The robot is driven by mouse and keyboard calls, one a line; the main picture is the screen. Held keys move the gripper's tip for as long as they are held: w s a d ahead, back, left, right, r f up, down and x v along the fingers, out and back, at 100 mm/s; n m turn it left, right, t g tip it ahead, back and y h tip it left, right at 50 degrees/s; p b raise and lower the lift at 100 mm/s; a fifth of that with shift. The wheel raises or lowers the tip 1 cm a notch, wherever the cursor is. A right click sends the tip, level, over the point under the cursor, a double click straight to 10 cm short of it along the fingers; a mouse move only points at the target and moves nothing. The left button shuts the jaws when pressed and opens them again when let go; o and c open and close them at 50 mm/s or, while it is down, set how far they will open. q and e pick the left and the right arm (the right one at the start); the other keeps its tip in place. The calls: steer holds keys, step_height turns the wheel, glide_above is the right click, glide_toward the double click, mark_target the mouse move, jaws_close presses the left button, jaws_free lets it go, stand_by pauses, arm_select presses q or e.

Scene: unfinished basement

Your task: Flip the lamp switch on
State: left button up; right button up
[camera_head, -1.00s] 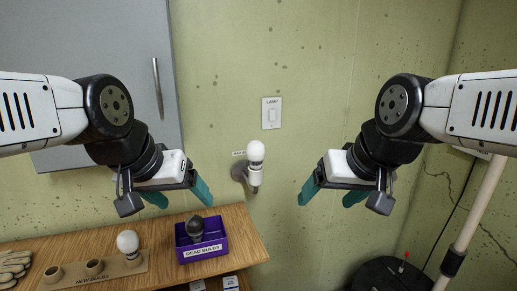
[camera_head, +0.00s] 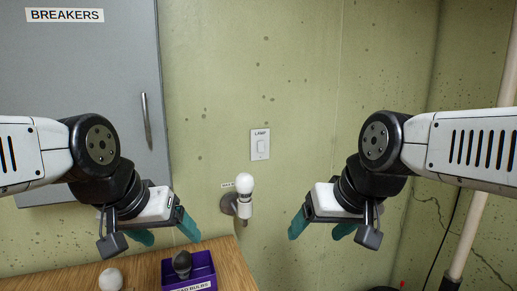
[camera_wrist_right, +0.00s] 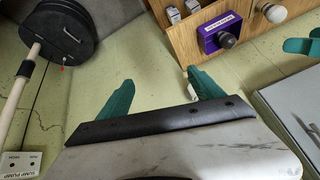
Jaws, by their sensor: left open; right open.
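The lamp switch (camera_head: 260,145) is a white rocker plate labelled LAMP on the green wall, near the middle of the head view. I cannot tell its rocker position. Below it, a white bulb (camera_head: 244,184) sits upright in a wall socket (camera_head: 243,208) and looks unlit. My left gripper (camera_head: 165,232) is open and empty, below and left of the switch. My right gripper (camera_head: 318,232) is open and empty, below and right of it; its teal fingers also show apart in the right wrist view (camera_wrist_right: 160,95). Neither touches the switch.
A wooden shelf unit (camera_head: 232,262) at lower left holds a purple dead-bulbs box (camera_head: 205,268) with a dark bulb (camera_head: 182,262); a white bulb (camera_head: 111,279) stands beside it. A grey breaker cabinet (camera_head: 85,100) is at left, a pale pipe (camera_head: 480,215) at right. The wall around the switch is clear.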

steer(key=shift+w+r, duration=0.15)
steer(key=shift+w, duration=0.05)
steer(key=c, duration=0.3)
steer(key=w+r+m, duration=0.1)
steer(key=w+r, duration=0.1)
steer(key=w, duration=0.1)
steer(key=w+r+m, duration=0.2)
steer(key=w, duration=0.1)
steer(key=w+r+m, duration=0.2)
steer(key=w, duration=0.2)
steer(key=shift+a+t+y, duration=0.2)
steer(key=shift+t+y, duration=0.1)
jaws_close()
steer(key=w+a+r+m, duration=0.1)
steer(key=w+r+m, duration=0.1)
steer(key=w, duration=0.5)
steer(key=w+a+r+m+t, duration=0.1)
steer(key=w+r+m, duration=0.1)
steer(key=w+m, duration=0.2)
steer(key=w+a+r+m, duration=0.1)
steer(key=w+m, duration=0.3)
steer(key=w, duration=0.6)
steer(key=shift+a+r, duration=0.15)
steer(key=shift+r, duration=0.5)
